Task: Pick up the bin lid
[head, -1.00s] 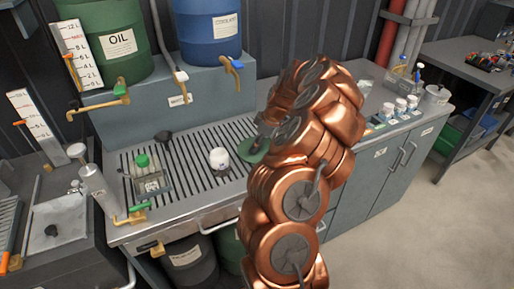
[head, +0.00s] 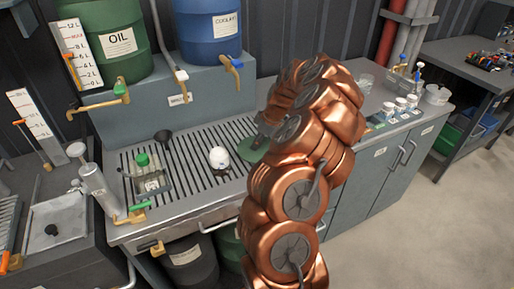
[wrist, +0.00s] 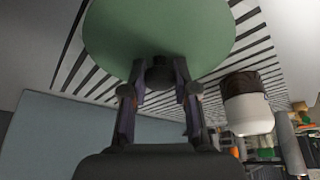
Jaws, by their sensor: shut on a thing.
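The bin lid is a round green disc with a dark knob in its middle. In the head view the lid (head: 251,151) is over the slatted drain top, partly hidden by my copper arm. In the wrist view the green disc (wrist: 160,30) fills the upper middle. My gripper (wrist: 160,80) is shut on the lid's knob, one finger on each side. In the head view my gripper (head: 264,139) is at the lid, its fingertips hard to make out. I cannot tell whether the lid touches the slats.
A small white jar (head: 218,157) with a dark part stands close left of the lid, looking slightly tilted; it also shows in the wrist view (wrist: 246,105). Bins (head: 188,262) stand below.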

